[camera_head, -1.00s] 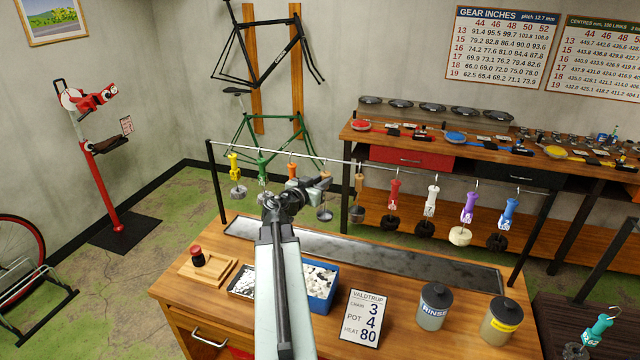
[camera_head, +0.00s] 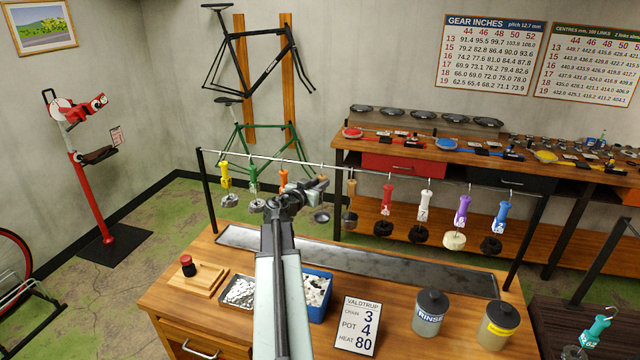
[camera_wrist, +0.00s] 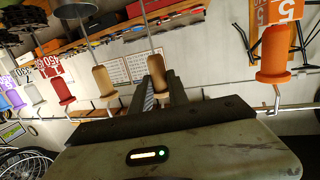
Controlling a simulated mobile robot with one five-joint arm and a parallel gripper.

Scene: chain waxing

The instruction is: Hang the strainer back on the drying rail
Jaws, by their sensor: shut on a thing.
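My gripper (camera_head: 318,185) is at the drying rail (camera_head: 400,174), between an orange-handled tool (camera_head: 283,180) and a tan-handled tool (camera_head: 351,190). In the wrist view its fingers (camera_wrist: 163,92) are shut on a tan handle (camera_wrist: 157,72), which I take as the strainer's. The strainer's thin shaft runs from the handle toward the picture's top edge. In the head view its round grey bowl (camera_head: 321,217) hangs below my gripper. My gripper hides the strainer's upper end, so I cannot tell whether its hook is on the rail.
Yellow (camera_head: 225,175), green (camera_head: 254,180), red (camera_head: 387,197), white (camera_head: 425,205), purple (camera_head: 462,209) and blue (camera_head: 502,216) handled tools hang along the rail. Below are a long metal tray (camera_head: 370,262), a blue bin (camera_head: 318,308), a sign (camera_head: 357,326) and two jars (camera_head: 430,313).

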